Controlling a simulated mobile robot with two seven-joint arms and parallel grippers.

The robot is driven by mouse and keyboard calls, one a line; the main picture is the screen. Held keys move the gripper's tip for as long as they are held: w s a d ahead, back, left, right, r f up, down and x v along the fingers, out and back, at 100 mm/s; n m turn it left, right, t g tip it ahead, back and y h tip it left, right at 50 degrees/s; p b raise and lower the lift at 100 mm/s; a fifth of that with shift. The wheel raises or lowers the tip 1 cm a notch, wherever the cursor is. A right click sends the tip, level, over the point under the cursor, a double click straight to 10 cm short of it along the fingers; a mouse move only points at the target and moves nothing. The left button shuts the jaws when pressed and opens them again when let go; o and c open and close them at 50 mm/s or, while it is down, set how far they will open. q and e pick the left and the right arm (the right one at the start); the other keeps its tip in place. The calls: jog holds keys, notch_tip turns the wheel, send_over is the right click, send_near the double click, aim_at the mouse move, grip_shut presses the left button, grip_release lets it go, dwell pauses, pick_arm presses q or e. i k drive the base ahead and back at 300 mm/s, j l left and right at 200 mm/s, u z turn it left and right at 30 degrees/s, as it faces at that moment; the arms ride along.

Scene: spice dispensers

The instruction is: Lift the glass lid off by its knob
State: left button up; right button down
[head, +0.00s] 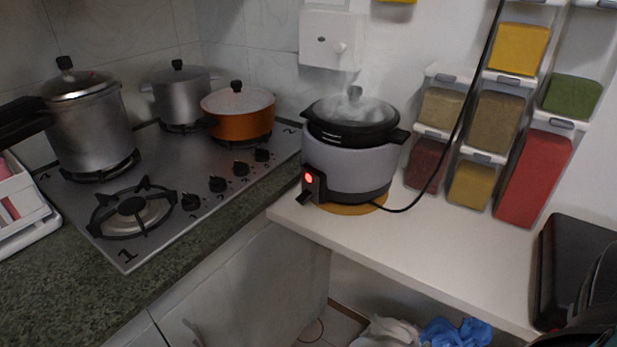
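The glass lid (343,109) sits on a grey electric cooker (345,165) on the white counter. Its pale knob (354,93) stands up at the top centre of the lid. Whitish haze like steam blurs the lid around the knob. The cooker has black side handles and a lit red light (308,177) on its front left. Neither of my grippers can be made out in the head view. Nothing is touching the lid or knob.
A black cable (457,135) runs from the cooker up past the spice dispensers (493,120). A white wall box (331,40) hangs behind the lid. Several pots, including an orange one (238,113), stand on the stove.

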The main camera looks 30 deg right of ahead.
aim_at(341, 122)
jog(key=z, duration=1.3)
jog(key=k+u, duration=0.1)
jog(key=u, duration=0.15)
